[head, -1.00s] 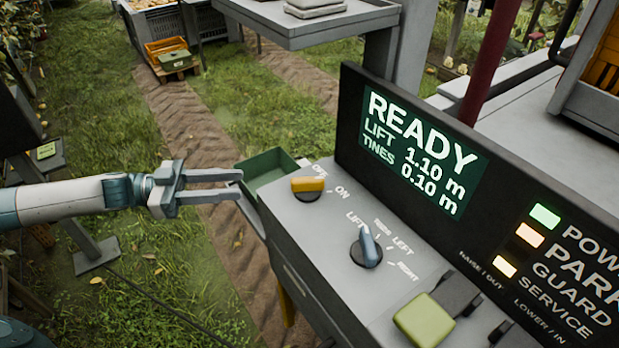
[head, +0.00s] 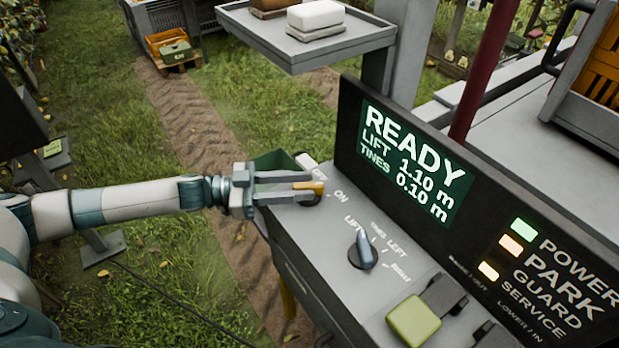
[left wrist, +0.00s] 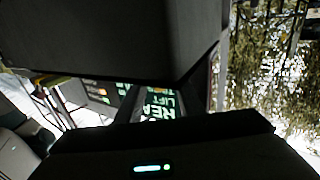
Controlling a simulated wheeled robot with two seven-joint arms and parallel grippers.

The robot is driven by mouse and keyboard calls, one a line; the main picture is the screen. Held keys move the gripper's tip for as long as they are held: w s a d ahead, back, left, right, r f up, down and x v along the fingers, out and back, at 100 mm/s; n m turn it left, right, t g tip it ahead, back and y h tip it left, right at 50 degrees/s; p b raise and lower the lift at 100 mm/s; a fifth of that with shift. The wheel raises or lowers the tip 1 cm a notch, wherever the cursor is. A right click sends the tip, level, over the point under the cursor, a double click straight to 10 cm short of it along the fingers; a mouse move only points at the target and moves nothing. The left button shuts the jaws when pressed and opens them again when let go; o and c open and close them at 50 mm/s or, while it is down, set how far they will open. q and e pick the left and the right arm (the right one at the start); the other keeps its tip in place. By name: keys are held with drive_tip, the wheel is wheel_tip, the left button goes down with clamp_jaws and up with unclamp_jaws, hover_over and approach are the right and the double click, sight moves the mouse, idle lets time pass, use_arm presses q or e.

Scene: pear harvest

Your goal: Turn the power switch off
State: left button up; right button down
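The power switch (head: 309,190) has a yellow-orange handle on the grey console, beside the OFF and ON labels. The handle points toward ON. My left gripper (head: 318,186) reaches in from the left, its two fingers lying on either side of the handle. The fingers look open, with the handle in the gap; firm contact cannot be seen. The fingers partly hide the knob and the OFF label. The display (head: 415,160) reads READY, and the green POWER lamp (head: 523,230) is lit. In the left wrist view the switch is hidden by dark gripper parts. My right gripper is not in view.
The upright display panel bounds the console behind. A grey tray (head: 300,52) is beyond, and a green bin (head: 277,163) hangs at the far end.

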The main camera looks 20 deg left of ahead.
use_arm(q)
drive_tip(key=shift+p+x, duration=0.3)
drive_tip(key=shift+x, duration=0.95)
clamp_jaws()
